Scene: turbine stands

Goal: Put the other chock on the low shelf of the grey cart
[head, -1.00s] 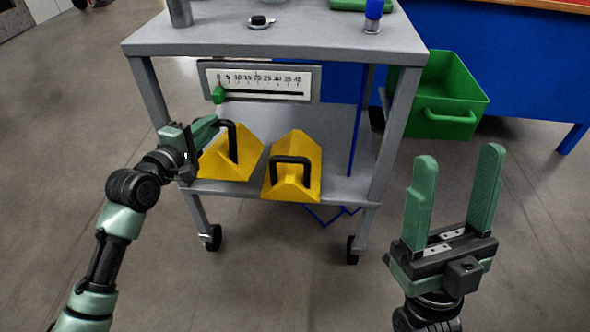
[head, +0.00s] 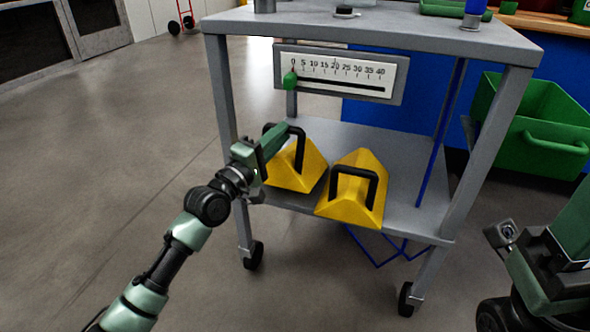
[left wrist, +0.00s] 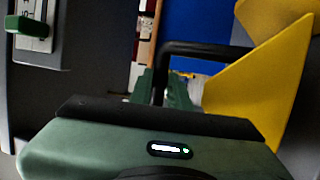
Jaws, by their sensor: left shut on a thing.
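Two yellow wedge chocks with black handles are at the low shelf (head: 415,205) of the grey cart (head: 375,30). The right chock (head: 346,208) sits at the shelf's front middle. The left chock (head: 311,172) is beside it at the shelf's left front; whether it fully touches the shelf is not clear. My left gripper (head: 276,144) is shut on the left chock's handle. In the left wrist view the black handle (left wrist: 205,48) runs to the yellow chock (left wrist: 262,75). My right gripper (head: 565,245) is cut off at the right edge, so its opening is hidden.
A scale panel with a green slider (head: 338,74) hangs under the cart's top, above the chocks. A green bin (head: 535,130) stands right of the cart by a blue bench. Shelf room is free behind and right of the chocks. The floor at left is clear.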

